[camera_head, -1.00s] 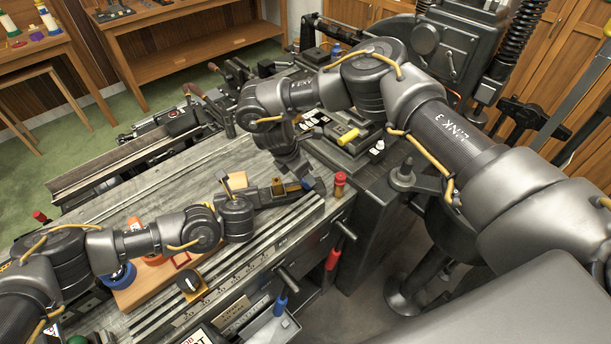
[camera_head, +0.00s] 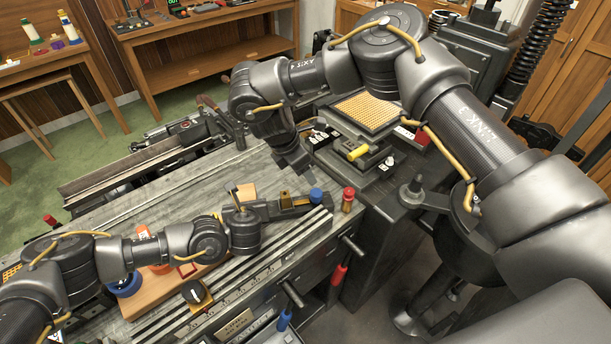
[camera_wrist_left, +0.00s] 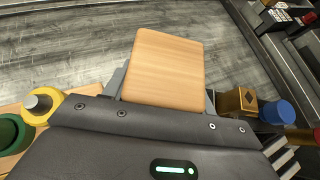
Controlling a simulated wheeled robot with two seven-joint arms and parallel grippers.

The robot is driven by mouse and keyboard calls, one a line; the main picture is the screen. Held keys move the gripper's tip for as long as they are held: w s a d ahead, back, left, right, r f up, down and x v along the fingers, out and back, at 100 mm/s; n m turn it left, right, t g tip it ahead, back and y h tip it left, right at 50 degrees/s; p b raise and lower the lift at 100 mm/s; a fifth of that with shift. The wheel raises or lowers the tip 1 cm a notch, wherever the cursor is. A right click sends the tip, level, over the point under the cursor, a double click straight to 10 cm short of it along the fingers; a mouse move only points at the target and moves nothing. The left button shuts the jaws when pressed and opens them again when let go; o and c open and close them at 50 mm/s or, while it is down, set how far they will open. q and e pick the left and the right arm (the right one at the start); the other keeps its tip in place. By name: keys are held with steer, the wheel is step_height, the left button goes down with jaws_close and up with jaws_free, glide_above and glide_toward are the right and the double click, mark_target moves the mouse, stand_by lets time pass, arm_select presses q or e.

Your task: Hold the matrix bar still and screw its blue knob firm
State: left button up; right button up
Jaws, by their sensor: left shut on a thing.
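The matrix bar (camera_head: 300,209) lies along the machine top as a dark bar with a brass block (camera_head: 285,199) and a blue knob (camera_head: 316,195) at its right end. In the left wrist view the brass block (camera_wrist_left: 237,103) and blue knob (camera_wrist_left: 278,112) are right of the jaws. My left gripper (camera_head: 240,208) is at the bar's left end. Its fingers (camera_wrist_left: 165,95) are on either side of a flat wooden piece (camera_wrist_left: 165,65), apparently the bar's grip. My right gripper (camera_head: 304,176) points down just above and left of the knob; its opening is hidden.
A red knob (camera_head: 348,196) stands right of the blue one. A yellow-handled part (camera_head: 359,152) and a pad of yellow dots (camera_head: 367,113) are behind. The grey metal top (camera_head: 150,205) is largely clear.

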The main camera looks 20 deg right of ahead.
steer(key=n+y, duration=0.2)
glide_above(316, 191)
steer(key=shift+s+r+n+g+y, duration=0.15)
steer(key=shift+n+y, duration=0.2)
steer(key=shift+n, duration=1.95)
steer(key=shift+w+r+n+g+y, duration=0.15)
steer(key=shift+n+y, duration=0.25)
steer(key=shift+n, duration=1.9)
steer(key=shift+s+r+n+g+y, duration=0.1)
steer(key=shift+r+n+g+y, duration=0.2)
steer(key=shift+n, duration=2)
steer(key=shift+f, duration=0.2)
step_height(316, 191, down, 12)
steer(key=shift+r, duration=0.1)
steer(key=shift+c, duration=0.2)
